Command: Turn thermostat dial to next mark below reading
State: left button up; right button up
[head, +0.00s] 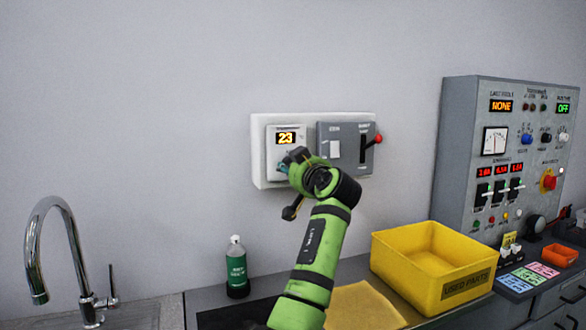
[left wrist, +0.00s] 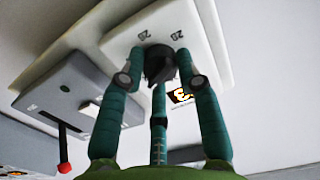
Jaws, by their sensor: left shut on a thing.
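The thermostat (head: 272,146) is a pale unit on a white wall plate, and its lit display (head: 286,138) reads 23. The dark dial (left wrist: 160,64) shows in the left wrist view, with small printed numbers on the pale face beside it. My left gripper (head: 288,160) is at the lower part of the thermostat. In the left wrist view its teal fingers (left wrist: 160,70) are closed around the dial. The dial's pointer is hidden by the fingers, so its exact setting cannot be told. My right gripper is not in view.
A grey switch box (head: 345,150) with a red-tipped lever (head: 379,139) sits just right of the thermostat. Below are a green bottle (head: 236,268), a yellow bin (head: 420,262) and a faucet (head: 40,245). A control panel (head: 470,150) stands at right. The wall left of the thermostat is clear.

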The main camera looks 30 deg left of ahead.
pick_arm(q)
jog(key=shift+r+n, duration=0.3)
jog(key=shift+r, duration=0.2)
jog(key=o, duration=1.2)
jog(key=shift+c, duration=0.2)
jog(key=shift+f, duration=0.2)
jog(key=v, duration=1.2)
